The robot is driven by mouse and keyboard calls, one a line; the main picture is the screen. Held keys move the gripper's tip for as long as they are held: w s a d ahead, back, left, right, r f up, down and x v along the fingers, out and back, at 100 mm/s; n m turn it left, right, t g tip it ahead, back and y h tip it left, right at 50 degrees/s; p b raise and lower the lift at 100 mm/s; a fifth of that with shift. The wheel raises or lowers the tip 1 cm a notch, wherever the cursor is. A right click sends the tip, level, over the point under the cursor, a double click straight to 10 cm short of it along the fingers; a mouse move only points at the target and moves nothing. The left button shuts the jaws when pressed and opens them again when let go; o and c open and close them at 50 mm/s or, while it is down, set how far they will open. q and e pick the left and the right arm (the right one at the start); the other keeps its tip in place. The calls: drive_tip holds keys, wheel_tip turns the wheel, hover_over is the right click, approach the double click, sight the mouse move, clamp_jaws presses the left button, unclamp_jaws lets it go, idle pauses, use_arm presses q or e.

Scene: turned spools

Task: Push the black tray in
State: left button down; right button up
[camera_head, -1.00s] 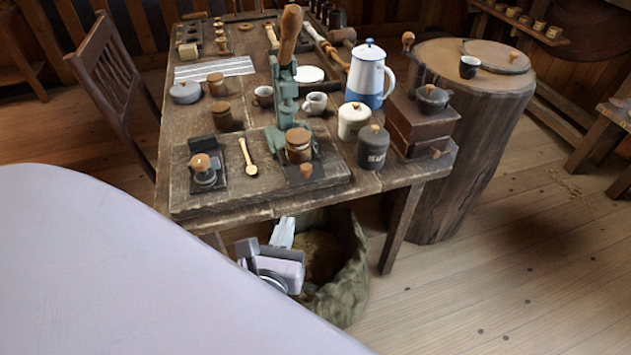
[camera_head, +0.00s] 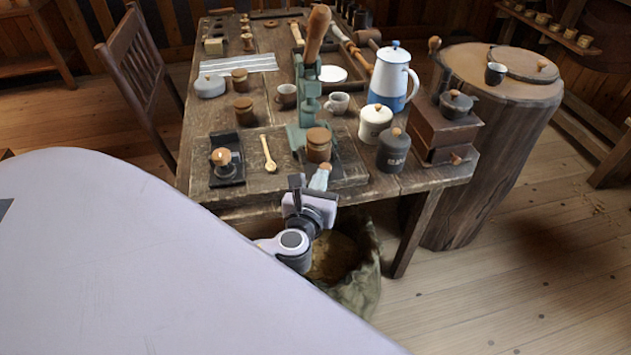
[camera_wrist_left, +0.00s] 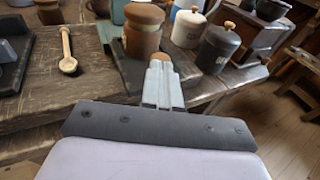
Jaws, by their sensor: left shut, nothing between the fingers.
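The black tray (camera_wrist_left: 128,73) sits at the foot of the green press (camera_head: 309,95), near the table's front edge. A brown jar with a wooden lid (camera_head: 318,146) stands on it and also shows in the left wrist view (camera_wrist_left: 143,32). The tray's wooden knob (camera_wrist_left: 161,59) faces me, partly hidden by my fingers. My left gripper (camera_head: 322,170) is shut and empty, its pale fingertips right in front of the knob, also in the left wrist view (camera_wrist_left: 160,65). I cannot tell whether they touch. My right gripper is not in view.
A wooden spoon (camera_head: 268,154) and a small dark stand with a knob (camera_head: 224,164) lie left of the press. A dark lidded pot (camera_head: 393,150) and a white one (camera_head: 375,124) stand close on the right. A sack (camera_head: 360,280) sits below the table edge.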

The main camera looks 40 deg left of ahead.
sight(310, 150)
use_arm(q)
drive_tip(key=shift+w+a, duration=0.1)
drive_tip(key=shift+w, duration=0.1)
drive_tip(key=w+a, duration=0.2)
drive_tip(key=a, duration=0.1)
drive_tip(key=w+a, duration=0.3)
drive_tip(key=shift+w+a, duration=0.35)
drive_tip(key=shift+a+r, duration=0.2)
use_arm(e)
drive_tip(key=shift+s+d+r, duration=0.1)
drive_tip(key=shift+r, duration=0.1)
